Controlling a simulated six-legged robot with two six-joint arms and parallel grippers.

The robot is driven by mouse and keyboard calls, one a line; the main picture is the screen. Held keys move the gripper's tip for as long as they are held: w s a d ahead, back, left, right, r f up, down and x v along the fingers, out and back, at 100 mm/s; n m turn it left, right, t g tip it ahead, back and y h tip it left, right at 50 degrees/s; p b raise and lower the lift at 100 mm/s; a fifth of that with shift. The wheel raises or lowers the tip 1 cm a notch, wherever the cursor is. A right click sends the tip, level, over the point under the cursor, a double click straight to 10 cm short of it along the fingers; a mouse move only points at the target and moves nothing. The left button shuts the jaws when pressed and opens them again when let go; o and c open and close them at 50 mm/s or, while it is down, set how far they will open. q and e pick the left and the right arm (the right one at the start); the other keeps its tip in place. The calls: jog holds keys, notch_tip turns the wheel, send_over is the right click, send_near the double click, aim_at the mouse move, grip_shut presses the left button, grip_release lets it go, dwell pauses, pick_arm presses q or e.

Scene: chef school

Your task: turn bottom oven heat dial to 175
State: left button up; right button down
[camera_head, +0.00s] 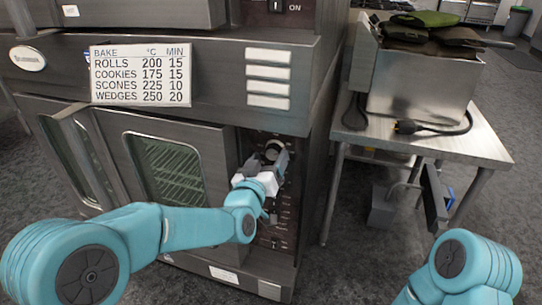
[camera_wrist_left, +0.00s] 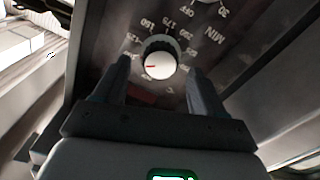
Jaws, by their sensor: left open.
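The bottom oven heat dial (camera_wrist_left: 158,58) is a round dark knob with a white face and a red mark that points left in the wrist view. In the head view the dial (camera_head: 273,150) is on the dark control panel right of the oven door. My left gripper (camera_wrist_left: 160,80) is open, with one finger on each side of the dial. Gaps show between knob and fingers. In the head view the left gripper (camera_head: 267,163) is at the panel. My right gripper is out of frame; only its arm shows at lower right.
A bake chart (camera_head: 141,75) on the oven lists cookies at 175. A second dial (camera_wrist_left: 208,3) with minute markings sits beyond the heat dial. A glass oven door (camera_head: 168,170) is left of the panel. A metal table (camera_head: 455,143) with a steel bin (camera_head: 420,85) stands at right.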

aim_at(274, 152)
pick_arm(q)
jog(key=shift+x, duration=1.15)
jog(key=c, duration=1.1)
jog(key=shift+o, duration=0.2)
